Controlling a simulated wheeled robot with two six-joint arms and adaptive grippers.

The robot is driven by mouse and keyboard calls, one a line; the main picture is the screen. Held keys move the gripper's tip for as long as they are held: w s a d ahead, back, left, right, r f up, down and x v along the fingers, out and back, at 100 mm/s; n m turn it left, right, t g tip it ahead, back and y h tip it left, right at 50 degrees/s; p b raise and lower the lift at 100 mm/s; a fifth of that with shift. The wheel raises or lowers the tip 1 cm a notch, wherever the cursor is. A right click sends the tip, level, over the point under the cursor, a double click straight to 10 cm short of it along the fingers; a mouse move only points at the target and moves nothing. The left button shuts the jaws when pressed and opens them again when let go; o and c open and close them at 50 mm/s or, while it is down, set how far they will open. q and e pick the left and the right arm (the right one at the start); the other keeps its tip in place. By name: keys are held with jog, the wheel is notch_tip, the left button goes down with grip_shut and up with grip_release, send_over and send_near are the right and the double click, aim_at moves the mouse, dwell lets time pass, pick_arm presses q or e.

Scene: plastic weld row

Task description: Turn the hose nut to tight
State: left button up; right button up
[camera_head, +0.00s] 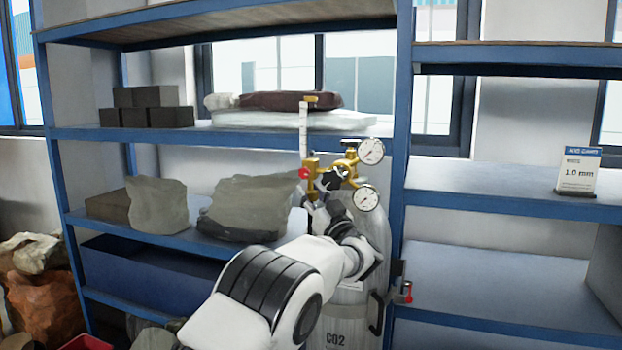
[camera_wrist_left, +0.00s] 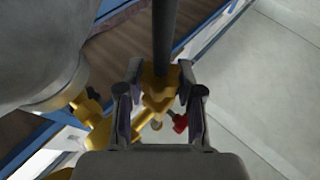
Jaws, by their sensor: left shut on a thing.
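The brass hose nut (camera_wrist_left: 158,86) sits at the end of a black hose (camera_wrist_left: 165,35) in the left wrist view. My left gripper (camera_wrist_left: 158,92) is shut on the nut, one finger on each side. In the head view my left gripper (camera_head: 320,190) is at the lower part of the brass regulator (camera_head: 345,168), and it hides the nut there. The regulator has two round gauges (camera_head: 371,151) and a flow tube (camera_head: 303,130) with a red knob (camera_head: 304,173). I cannot tell how tight the nut is. My right gripper is not in view.
The grey CO2 cylinder (camera_head: 345,320) stands upright below the regulator, in front of the blue shelf rack (camera_head: 398,110). Grey bags (camera_head: 245,208) lie on the shelf to the left. A "1.0 mm" sign (camera_head: 579,172) stands on the right shelf, which is otherwise clear.

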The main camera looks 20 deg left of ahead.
aim_at(315, 199)
pick_arm(q)
jog(key=shift+r+n+g+y+p, duration=0.1)
jog(key=shift+n+g+y+p, duration=0.75)
jog(key=shift+g+y, duration=0.25)
jog(key=o, duration=1.2)
jog(key=v, duration=0.7)
jog(key=shift+s+d, duration=0.15)
jog(key=shift+d, duration=0.15)
jog(key=shift+a, duration=0.15)
